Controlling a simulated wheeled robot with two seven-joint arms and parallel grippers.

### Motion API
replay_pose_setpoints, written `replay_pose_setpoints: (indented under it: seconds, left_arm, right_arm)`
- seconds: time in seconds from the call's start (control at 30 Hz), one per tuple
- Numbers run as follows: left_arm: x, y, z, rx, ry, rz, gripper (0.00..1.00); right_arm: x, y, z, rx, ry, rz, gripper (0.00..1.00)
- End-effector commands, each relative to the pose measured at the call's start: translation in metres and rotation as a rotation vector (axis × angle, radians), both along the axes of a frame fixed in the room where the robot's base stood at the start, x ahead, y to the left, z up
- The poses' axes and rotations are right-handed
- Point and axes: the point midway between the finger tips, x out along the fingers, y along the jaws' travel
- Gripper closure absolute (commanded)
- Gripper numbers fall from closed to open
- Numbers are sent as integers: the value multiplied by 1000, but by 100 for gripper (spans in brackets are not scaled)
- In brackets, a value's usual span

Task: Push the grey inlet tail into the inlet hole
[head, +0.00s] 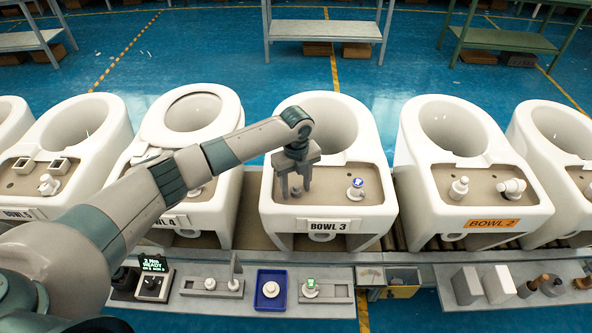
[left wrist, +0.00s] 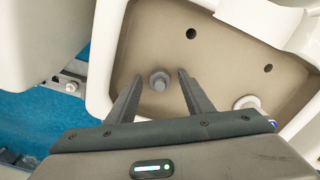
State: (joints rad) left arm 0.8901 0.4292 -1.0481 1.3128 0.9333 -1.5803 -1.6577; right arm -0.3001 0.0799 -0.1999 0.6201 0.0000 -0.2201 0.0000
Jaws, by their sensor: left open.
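My left gripper (head: 294,188) points down over the left part of the sunken deck of the bowl labelled BOWL 3 (head: 274,222). In the left wrist view its two dark fingers (left wrist: 160,64) are open. The small round grey inlet tail (left wrist: 159,81) shows between them, with a gap on each side. I cannot tell how deep it sits, and its hole is hidden beneath it. In the head view the fingers largely hide the tail. My right gripper is not in view.
A white fitting with a blue top (head: 356,188) stands right of the gripper on the same deck. Two open dark holes show in the deck, one here (left wrist: 191,34). A blue tray (head: 271,304) and tools line the front ledge. BOWL 2 (head: 490,224) stands to the right.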

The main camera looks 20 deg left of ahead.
Motion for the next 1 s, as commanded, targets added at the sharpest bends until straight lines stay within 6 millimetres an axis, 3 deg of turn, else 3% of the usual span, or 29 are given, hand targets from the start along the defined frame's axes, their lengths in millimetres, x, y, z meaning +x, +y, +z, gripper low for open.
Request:
replay_pose_setpoints:
  seconds: [0.27, 0.8, 1.0]
  left_arm:
    - [1, 1, 24, 0, -3, -1, 53]
    - [1, 0, 128, -1, -4, -1, 53]
    - [1, 0, 158, -1, -2, 0, 53]
  right_arm:
    - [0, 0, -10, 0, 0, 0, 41]
    - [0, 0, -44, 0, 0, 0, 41]
    - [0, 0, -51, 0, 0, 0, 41]
